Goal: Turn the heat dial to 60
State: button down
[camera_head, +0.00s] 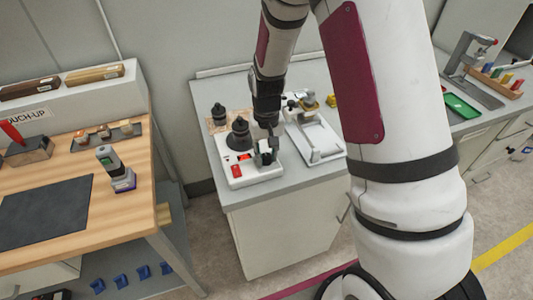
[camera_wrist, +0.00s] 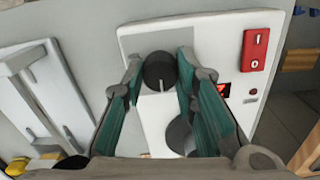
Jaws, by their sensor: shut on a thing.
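The heat dial is a black round knob (camera_wrist: 160,71) on the white panel of a small unit (camera_wrist: 137,37) in the wrist view. A thin pale mark shows at its lower edge. My gripper (camera_wrist: 160,80) has its two teal-padded fingers on either side of the dial, shut on it. In the head view my gripper (camera_head: 267,150) points down at the front of the white unit (camera_head: 255,178), and its fingers hide most of the dial. A small red-lit display (camera_wrist: 223,90) is partly hidden by a finger; I cannot read a number on it.
A black cone-shaped pot (camera_head: 239,136) stands on the unit behind my gripper. A wooden bench (camera_head: 85,180) with a handheld device (camera_head: 116,168) is at left.

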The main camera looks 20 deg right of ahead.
aim_at(266, 156)
jog(key=c, duration=1.3)
grip_release()
notch_tip(266, 156, up, 12)
jog(key=s+r+t, duration=0.3)
jog(key=s+r, duration=0.6)
jog(key=r, duration=0.4)
jog(key=s+r+t, duration=0.1)
jog(key=s, duration=0.3)
jog(key=s+r+n, duration=0.1)
jog(key=s+r, duration=0.1)
jog(key=s, duration=0.3)
jog(key=s+r+t, duration=0.1)
jog(key=s+r, duration=0.1)
jog(key=s, duration=0.2)
jog(key=shift+s+n+t, duration=0.25)
jog(key=shift+n+t, duration=0.05)
